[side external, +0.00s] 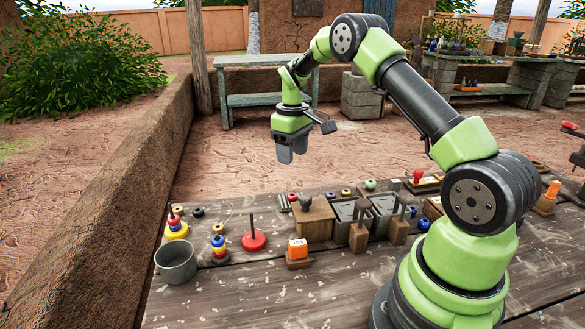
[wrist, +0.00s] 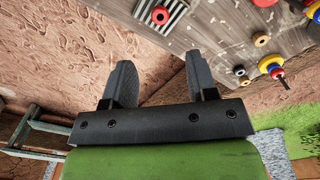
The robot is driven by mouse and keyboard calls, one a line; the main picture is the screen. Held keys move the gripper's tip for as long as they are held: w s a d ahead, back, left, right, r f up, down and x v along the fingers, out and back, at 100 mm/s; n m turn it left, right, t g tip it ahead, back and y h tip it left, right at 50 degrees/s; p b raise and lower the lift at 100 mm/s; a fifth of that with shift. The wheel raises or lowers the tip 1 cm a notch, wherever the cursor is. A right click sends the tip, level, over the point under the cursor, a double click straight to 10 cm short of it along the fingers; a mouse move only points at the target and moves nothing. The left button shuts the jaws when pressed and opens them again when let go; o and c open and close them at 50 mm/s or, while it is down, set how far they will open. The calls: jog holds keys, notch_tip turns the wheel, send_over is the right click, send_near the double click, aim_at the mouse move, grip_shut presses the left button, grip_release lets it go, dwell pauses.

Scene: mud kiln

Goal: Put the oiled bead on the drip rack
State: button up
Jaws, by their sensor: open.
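My gripper (side external: 286,157) is open and empty, pointing down well above the far edge of the bench in the side external view. In the wrist view its two fingers (wrist: 160,78) stand wide apart with nothing between them. A grey slatted rack (wrist: 172,13), which looks like the drip rack, lies at the bench edge. I cannot tell which bead is the oiled one.
A metal bucket (side external: 176,262), stacked coloured rings (side external: 219,249), a red-based peg (side external: 253,241) and an orange block on a stand (side external: 298,252) occupy the bench's left and front. A mud wall (side external: 125,205) runs left.

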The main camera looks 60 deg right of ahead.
jog(key=s+a+r+m+t, duration=0.1)
jog(key=s+a+r+t, duration=0.15)
jog(key=a+r, duration=0.5)
jog(key=s+a+r+m+t, duration=0.1)
jog(key=s+a+r, duration=0.35)
jog(key=r, duration=0.55)
jog(key=s+a+m+t+y, duration=0.1)
jog(key=s+a+t, duration=0.1)
jog(key=s+a, duration=0.2)
jog(key=s+a+m+t+y, duration=0.1)
jog(key=s+a, duration=0.4)
jog(key=s, duration=0.6)
jog(key=shift+s+r+t, duration=0.15)
jog(key=shift+r+t, duration=0.2)
jog(key=shift+r, duration=0.1)
